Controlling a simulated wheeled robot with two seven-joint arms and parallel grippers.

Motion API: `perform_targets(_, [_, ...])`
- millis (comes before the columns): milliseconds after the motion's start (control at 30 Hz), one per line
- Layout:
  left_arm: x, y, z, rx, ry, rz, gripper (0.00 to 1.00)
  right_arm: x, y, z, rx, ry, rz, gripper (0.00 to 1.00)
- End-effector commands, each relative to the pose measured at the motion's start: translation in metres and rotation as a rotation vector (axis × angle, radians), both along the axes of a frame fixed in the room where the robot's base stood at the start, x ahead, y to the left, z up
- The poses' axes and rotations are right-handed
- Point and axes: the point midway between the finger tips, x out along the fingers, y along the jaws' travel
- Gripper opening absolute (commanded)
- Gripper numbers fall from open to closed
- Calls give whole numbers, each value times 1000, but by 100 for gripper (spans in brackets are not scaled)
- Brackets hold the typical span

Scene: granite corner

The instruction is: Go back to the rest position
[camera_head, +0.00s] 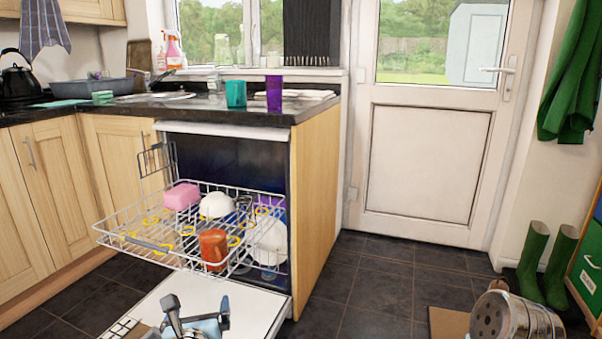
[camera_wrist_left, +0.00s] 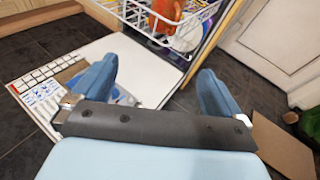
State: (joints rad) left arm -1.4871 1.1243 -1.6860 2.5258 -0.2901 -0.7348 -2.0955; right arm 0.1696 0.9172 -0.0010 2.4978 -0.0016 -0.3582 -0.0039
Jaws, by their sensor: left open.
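My left gripper (camera_head: 197,308) is low in the head view, in front of the dishwasher's open white door (camera_head: 150,299). In the left wrist view its two blue fingers (camera_wrist_left: 157,72) are spread wide with nothing between them. The door (camera_wrist_left: 146,60) shows beyond and below the fingers. My right gripper is in neither view.
Teal (camera_head: 236,94) and purple (camera_head: 274,92) cups stand on the counter.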

Motion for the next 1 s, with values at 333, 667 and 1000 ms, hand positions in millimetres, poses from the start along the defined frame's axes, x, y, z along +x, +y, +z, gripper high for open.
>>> perform_targets(333, [-3,25,-74,-251,134,158,100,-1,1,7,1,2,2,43])
perform_targets(667, [-56,53,-216,-812,342,628,100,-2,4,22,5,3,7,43])
perform_targets(1000, [-185,-25,-334,-1758,355,1837,100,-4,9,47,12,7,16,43])
